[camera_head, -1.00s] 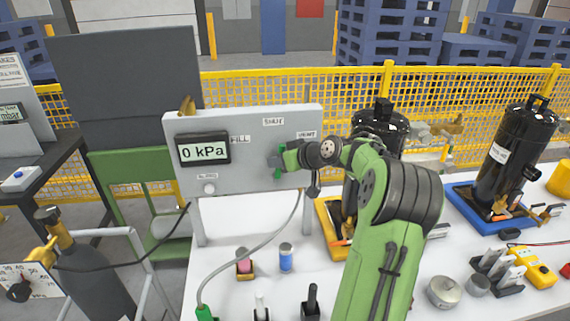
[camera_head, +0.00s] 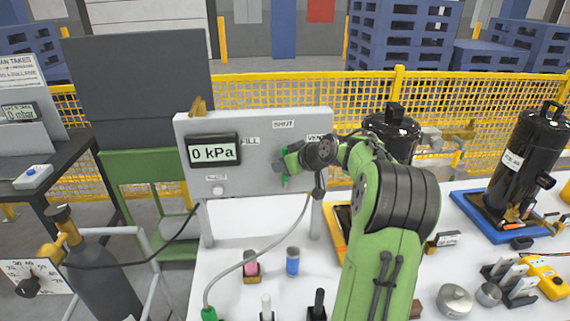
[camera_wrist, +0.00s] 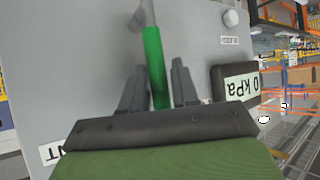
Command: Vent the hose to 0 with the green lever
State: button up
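The green lever (camera_wrist: 154,62) is on the front of a grey panel (camera_head: 255,187). In the wrist view it runs down from its pivot into the space between my two fingers. My gripper (camera_wrist: 158,92) is open around the lever, with a visible gap on each side. In the head view my gripper (camera_head: 288,161) is close to the panel face and partly covers the lever. The panel display (camera_head: 213,153) reads 0 kPa. Labels read FILL at left, SHUT at top and VENT at right. I cannot tell exactly which label the lever points to.
A grey hose (camera_head: 258,252) hangs from the panel to a green fitting (camera_head: 209,314) on the white table. A pink item (camera_head: 251,264) and a blue can (camera_head: 293,261) stand below. Black compressors (camera_head: 527,150) stand at right. A gas cylinder (camera_head: 100,275) stands at left.

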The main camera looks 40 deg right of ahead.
jog(key=shift+r, duration=0.1)
jog(key=p+v, duration=0.2)
jog(key=v, duration=1.3)
jog(key=shift+s+r, duration=0.2)
jog(key=shift+s, duration=0.1)
